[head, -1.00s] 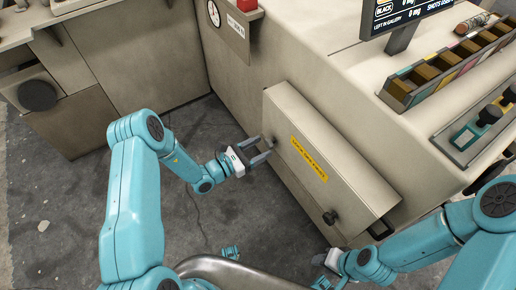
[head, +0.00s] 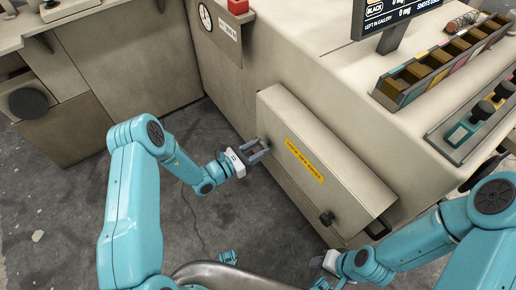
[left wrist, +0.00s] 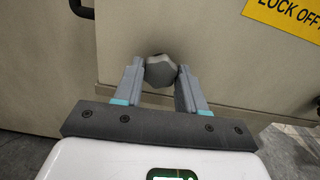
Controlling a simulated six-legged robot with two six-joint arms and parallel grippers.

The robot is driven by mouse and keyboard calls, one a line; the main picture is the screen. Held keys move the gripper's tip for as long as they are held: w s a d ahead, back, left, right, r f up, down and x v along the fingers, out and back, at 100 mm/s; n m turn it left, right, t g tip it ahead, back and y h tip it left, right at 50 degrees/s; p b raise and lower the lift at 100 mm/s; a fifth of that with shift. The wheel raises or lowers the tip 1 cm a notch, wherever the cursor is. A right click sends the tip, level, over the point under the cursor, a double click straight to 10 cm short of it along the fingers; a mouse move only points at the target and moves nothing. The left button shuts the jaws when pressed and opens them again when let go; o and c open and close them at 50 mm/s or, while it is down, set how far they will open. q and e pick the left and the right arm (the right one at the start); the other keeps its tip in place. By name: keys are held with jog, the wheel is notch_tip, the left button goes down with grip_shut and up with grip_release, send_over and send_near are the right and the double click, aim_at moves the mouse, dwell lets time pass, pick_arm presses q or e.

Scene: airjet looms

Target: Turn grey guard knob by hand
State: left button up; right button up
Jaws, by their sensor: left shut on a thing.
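The grey guard knob (left wrist: 160,71) sits on the front of a beige guard box (head: 312,150) with a yellow label. In the left wrist view my left gripper (left wrist: 160,78) has one finger on each side of the knob, shut on it. In the head view the left gripper (head: 262,149) reaches the left end of the box's front, and its fingers largely hide that knob. A second, dark knob (head: 326,218) stands at the lower right of the box. My right gripper (head: 325,263) is low in the head view, and its fingers are not clear.
A rack of small coloured compartments (head: 440,62) and a display (head: 385,17) stand on the machine top. Grey floor (head: 200,235) lies open left of the box.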

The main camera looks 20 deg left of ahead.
pick_arm(q)
jog(key=o, duration=0.8)
jog(key=shift+o, duration=0.2)
jog(key=p+v, duration=0.1)
jog(key=v, duration=0.5)
jog(key=shift+s, duration=0.1)
